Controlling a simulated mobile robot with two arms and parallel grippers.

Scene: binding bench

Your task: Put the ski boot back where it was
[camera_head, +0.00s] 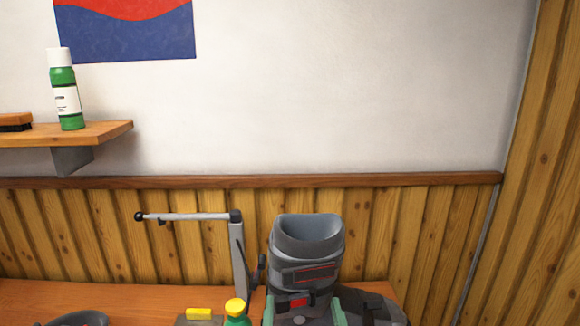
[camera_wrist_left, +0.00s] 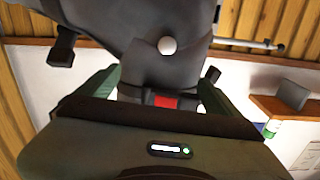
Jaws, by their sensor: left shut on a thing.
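The grey ski boot (camera_head: 308,250) stands upright at the bottom of the head view, its open cuff facing up and a red-marked strap across its front. Its lower part is cut off by the frame edge, so I cannot tell whether it touches the bench. My left gripper (camera_head: 303,310) is shut on the boot, a green finger on either side. In the left wrist view the boot (camera_wrist_left: 170,65) fills the space between the green fingers, close against the gripper. My right gripper is not in view.
A metal stand (camera_head: 239,250) with a bar reaching left rises just left of the boot. A green bottle with a yellow cap (camera_head: 235,308) and a yellow block (camera_head: 199,314) are near it on the wooden bench (camera_head: 120,296). A wall shelf (camera_head: 95,133) holds a green-and-white bottle (camera_head: 66,95) and brush.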

